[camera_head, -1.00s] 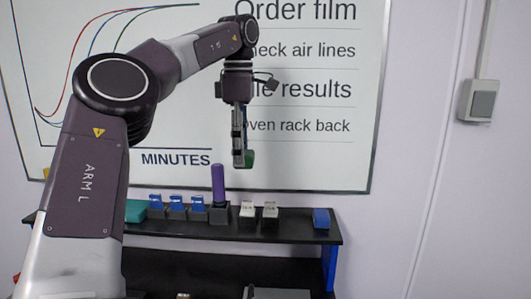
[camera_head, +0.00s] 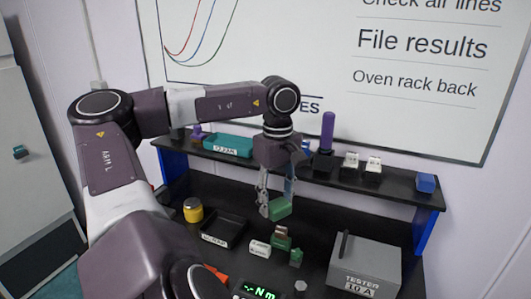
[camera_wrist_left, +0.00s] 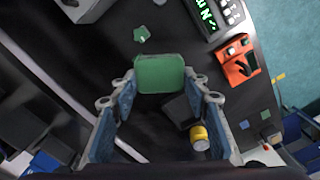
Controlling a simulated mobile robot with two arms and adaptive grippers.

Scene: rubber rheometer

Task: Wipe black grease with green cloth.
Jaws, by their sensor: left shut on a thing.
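My left gripper (camera_head: 272,203) hangs above the black bench and is shut on a green block-like piece, which looks like the green cloth (camera_head: 281,209). In the left wrist view the cloth (camera_wrist_left: 161,73) sits between the fingertips of the left gripper (camera_wrist_left: 160,98), clear of the bench top. I cannot make out black grease on the dark surface in either view. My right gripper is not in view.
A grey tester box (camera_head: 365,264) stands at the right of the bench. A black tray (camera_head: 224,228), a yellow-banded jar (camera_head: 193,210) and small green pieces (camera_head: 296,257) are nearby. A raised shelf (camera_head: 400,191) with a purple cylinder (camera_head: 327,130) runs behind.

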